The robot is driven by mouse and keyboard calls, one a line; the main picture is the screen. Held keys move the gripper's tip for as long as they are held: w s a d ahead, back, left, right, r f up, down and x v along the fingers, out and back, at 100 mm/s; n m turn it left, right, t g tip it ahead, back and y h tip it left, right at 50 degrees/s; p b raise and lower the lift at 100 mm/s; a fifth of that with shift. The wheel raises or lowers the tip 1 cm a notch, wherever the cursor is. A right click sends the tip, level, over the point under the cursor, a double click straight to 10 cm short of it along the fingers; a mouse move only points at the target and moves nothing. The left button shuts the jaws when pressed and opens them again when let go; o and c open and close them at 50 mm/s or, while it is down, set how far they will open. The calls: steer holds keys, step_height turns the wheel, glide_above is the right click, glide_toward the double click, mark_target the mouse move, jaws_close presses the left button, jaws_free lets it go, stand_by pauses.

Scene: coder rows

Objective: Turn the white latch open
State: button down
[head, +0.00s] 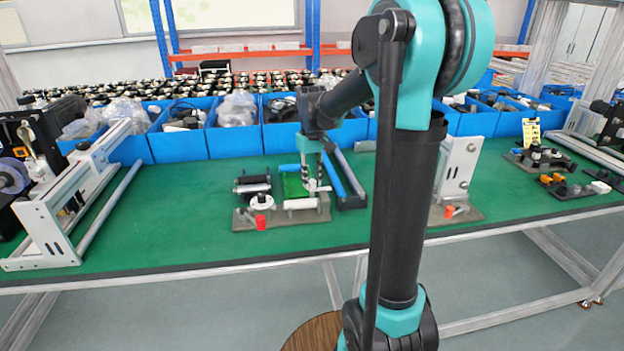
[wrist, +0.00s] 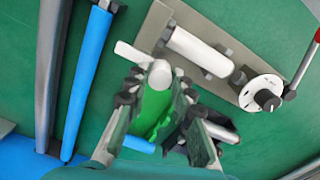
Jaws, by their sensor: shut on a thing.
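The white latch (wrist: 133,54) is a short lever with a rounded knob, seen in the wrist view beside the base plate. It also shows, small, in the head view (head: 319,186) on the right side of the coder device. My gripper (wrist: 160,80) points down at it, with its two fingers on either side of the knob and closed on it. The lever sticks out to the left, past the fingertips. In the head view my gripper (head: 317,172) stands over the device's right end. The exact contact points are partly hidden by the fingers.
The device's grey base plate (wrist: 157,22) carries a white roller (wrist: 200,50) and a white dial (wrist: 262,91). A red-tipped handle (head: 260,222) is at its front. A blue bar (wrist: 85,85) runs alongside. Blue bins (head: 235,140) line the back; green table is clear in front.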

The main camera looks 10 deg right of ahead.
steer(key=c, duration=1.3)
jaws_free()
steer(key=shift+r, duration=0.1)
step_height(320, 180, up, 12)
